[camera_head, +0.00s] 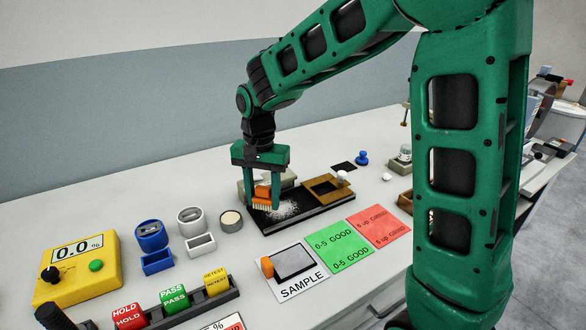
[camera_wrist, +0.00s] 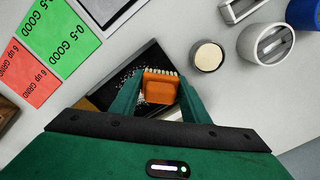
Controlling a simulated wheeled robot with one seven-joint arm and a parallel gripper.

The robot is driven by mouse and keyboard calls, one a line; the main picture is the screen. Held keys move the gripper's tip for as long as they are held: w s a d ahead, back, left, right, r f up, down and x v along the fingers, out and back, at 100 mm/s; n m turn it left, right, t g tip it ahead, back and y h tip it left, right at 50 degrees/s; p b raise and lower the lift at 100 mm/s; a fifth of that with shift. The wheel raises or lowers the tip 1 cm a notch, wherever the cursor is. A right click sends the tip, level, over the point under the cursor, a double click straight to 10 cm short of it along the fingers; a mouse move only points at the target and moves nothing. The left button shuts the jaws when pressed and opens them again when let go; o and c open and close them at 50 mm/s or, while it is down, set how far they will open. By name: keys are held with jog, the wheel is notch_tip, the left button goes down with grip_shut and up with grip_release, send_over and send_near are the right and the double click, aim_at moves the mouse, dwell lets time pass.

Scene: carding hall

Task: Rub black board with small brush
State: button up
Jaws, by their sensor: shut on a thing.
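The black board (camera_head: 312,213) lies flat on the white bench, with white specks (camera_head: 290,208) scattered over its left half. The board also shows in the wrist view (camera_wrist: 147,57), with specks beside the brush. The small brush (camera_head: 263,192) has an orange body and pale bristles. My gripper (camera_head: 261,203) is shut on the brush and holds it over the left end of the board, bristles facing the board. In the wrist view the brush (camera_wrist: 160,90) sits between both fingers. I cannot tell whether the bristles touch the board.
A round cup (camera_head: 231,221), blue and white containers (camera_head: 151,236) and a yellow meter (camera_head: 77,268) stand left. Green (camera_head: 341,244) and red (camera_head: 379,225) cards and a SAMPLE card (camera_head: 300,285) lie in front.

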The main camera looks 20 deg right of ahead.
aim_at(263, 188)
jog(key=shift+r, duration=2.2)
jog(key=shift+s, duration=0.1)
